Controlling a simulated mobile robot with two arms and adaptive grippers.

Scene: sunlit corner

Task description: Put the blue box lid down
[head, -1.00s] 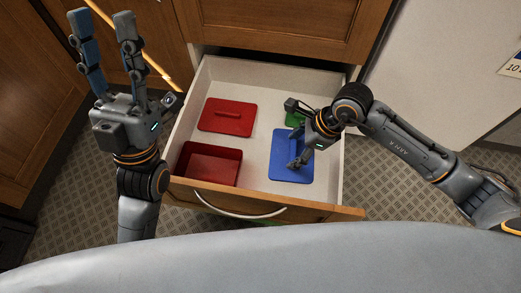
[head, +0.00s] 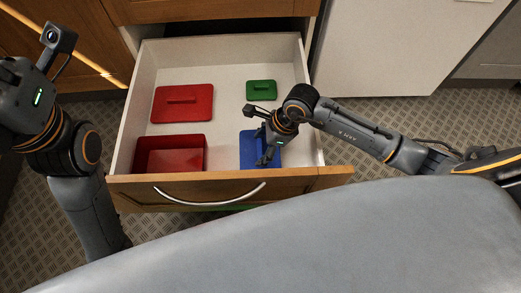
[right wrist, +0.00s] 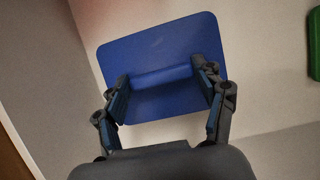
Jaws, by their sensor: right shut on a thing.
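The blue box lid (head: 248,146) is in the front right part of the open drawer, its near edge hidden by the drawer front. My right gripper (head: 267,157) is over it in the head view. In the right wrist view the lid (right wrist: 155,50) shows its raised bar handle between the two fingers, and the gripper (right wrist: 165,95) is shut on that handle. I cannot tell whether the lid touches the drawer floor. My left gripper (head: 18,92) is at the left edge of the head view, with its fingers out of frame.
The white-lined drawer (head: 225,52) also holds a red lid (head: 183,108) at the left, a red open box (head: 172,158) at the front left and a green lid (head: 261,92) at the back right. The middle is bare. Something green (head: 232,207) shows below the drawer front.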

